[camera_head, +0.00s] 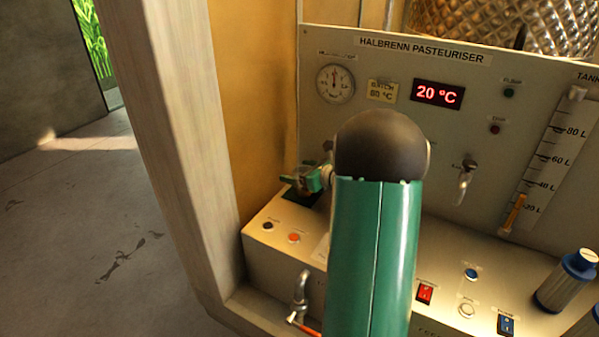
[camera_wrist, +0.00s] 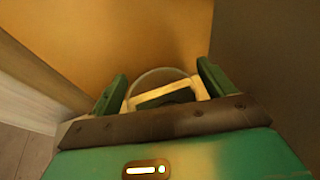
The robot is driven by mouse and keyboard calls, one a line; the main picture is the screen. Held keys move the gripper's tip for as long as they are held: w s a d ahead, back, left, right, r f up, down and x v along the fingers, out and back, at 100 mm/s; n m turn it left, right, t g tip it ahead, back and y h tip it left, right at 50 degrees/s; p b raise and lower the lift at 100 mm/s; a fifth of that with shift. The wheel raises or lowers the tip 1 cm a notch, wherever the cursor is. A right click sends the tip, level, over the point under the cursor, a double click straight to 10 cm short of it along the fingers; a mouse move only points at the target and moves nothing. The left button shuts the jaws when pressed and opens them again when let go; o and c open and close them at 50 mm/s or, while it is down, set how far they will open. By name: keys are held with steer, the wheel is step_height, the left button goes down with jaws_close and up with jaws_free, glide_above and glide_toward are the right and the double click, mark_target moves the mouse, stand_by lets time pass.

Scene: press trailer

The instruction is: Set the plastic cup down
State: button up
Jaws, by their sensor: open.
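My gripper (camera_wrist: 162,84) is open, with one green finger on each side of a clear plastic cup. The cup (camera_wrist: 150,75) shows in the wrist view as a pale see-through rim between the fingers, and a dark green patch shows through it. In the head view my gripper (camera_head: 306,179) is partly hidden by my green arm, low over the left end of the pasteuriser's ledge. A dark green pad (camera_head: 302,196) lies there under the fingers. The cup is hard to make out in that view. I cannot tell whether the fingers touch it.
The pasteuriser panel (camera_head: 400,54) stands behind, its display reading 20 °C. Buttons and switches (camera_head: 425,293) line the ledge (camera_head: 262,255). A yellow wall and a pale post (camera_head: 180,150) are close at left. Open floor lies beyond the post.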

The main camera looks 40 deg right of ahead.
steer(key=v, duration=1.2)
steer(key=s+a+r+n+g+y, duration=0.15)
steer(key=a+n+g, duration=0.25)
steer(key=a+n, duration=0.7)
steer(key=a+r+n+g+y, duration=0.3)
steer(key=a+n, duration=0.2)
steer(key=a, duration=1.1)
steer(key=s+a+r+n+g+h, duration=0.1)
steer(key=s+a+n+h, duration=0.5)
steer(key=n, duration=1.2)
steer(key=shift+s+a+r+g, duration=0.15)
steer(key=shift+s+a+g, duration=0.25)
steer(key=shift+s+a, duration=2.25)
steer(key=shift+s+d+h, duration=0.25)
steer(key=shift+s+d, duration=0.25)
